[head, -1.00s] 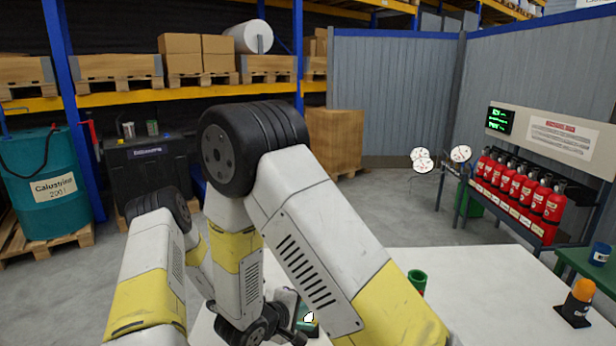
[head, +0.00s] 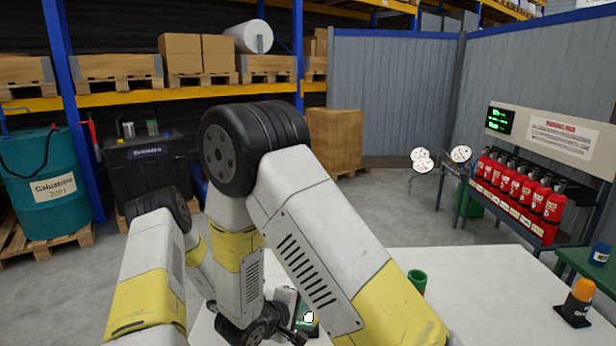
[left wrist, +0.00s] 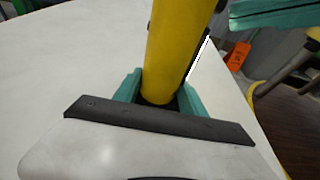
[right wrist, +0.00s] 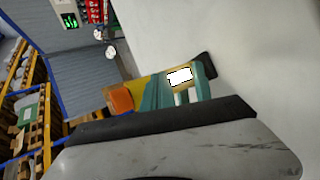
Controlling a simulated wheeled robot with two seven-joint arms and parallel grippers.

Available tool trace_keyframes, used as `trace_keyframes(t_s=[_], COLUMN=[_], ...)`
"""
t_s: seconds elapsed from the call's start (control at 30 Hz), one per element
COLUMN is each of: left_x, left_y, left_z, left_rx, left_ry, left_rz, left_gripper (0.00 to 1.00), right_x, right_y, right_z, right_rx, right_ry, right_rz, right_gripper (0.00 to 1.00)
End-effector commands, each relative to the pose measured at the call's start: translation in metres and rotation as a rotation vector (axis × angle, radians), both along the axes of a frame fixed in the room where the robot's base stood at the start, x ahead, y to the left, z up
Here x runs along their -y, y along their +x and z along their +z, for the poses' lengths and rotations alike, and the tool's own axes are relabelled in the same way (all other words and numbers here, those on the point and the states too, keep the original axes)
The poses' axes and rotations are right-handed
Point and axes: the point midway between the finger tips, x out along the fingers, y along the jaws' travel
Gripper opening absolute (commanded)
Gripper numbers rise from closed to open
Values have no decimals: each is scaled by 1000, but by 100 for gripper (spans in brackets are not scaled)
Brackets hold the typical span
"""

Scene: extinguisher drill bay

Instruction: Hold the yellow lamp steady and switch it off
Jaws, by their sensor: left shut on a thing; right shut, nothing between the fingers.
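The yellow lamp (left wrist: 172,50) stands between the teal fingers of my left gripper (left wrist: 160,94), which is shut on it in the left wrist view. In the right wrist view the lamp's yellow body (right wrist: 148,84) shows beside a bright white lit patch (right wrist: 179,77). My right gripper (right wrist: 188,92) is shut and empty, its teal fingers close to the lamp; I cannot tell whether they touch it. Its teal fingers also show at the upper right of the left wrist view (left wrist: 275,13). In the head view my arms hide most of the lamp; a small white glow (head: 309,317) shows. The switch is not clearly visible.
The white table (head: 490,285) has free room to the right. A green cup (head: 417,281) and an orange-topped beacon (head: 579,298) stand on it. Red extinguishers (head: 515,184) line a rack behind. An orange tag (left wrist: 238,56) shows near the table edge.

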Motion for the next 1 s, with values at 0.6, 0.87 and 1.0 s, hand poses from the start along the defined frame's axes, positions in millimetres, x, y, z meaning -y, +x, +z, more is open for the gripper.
trace_keyframes(t_s=[0.6, 0.87, 1.0], left_x=[-2, -2, -2], left_y=[-1, -1, -1], left_z=[-4, -4, -4], left_rx=[-2, -2, -2], left_ry=[11, 11, 11], left_rz=[1, 1, 1], left_gripper=[13, 13, 13], right_x=[0, 0, 0], right_y=[3, -3, -3], right_z=[0, 0, 0], right_rx=[0, 0, 0], right_ry=[-1, -1, -1], right_rz=[1, 1, 1], right_gripper=[0, 0, 0])
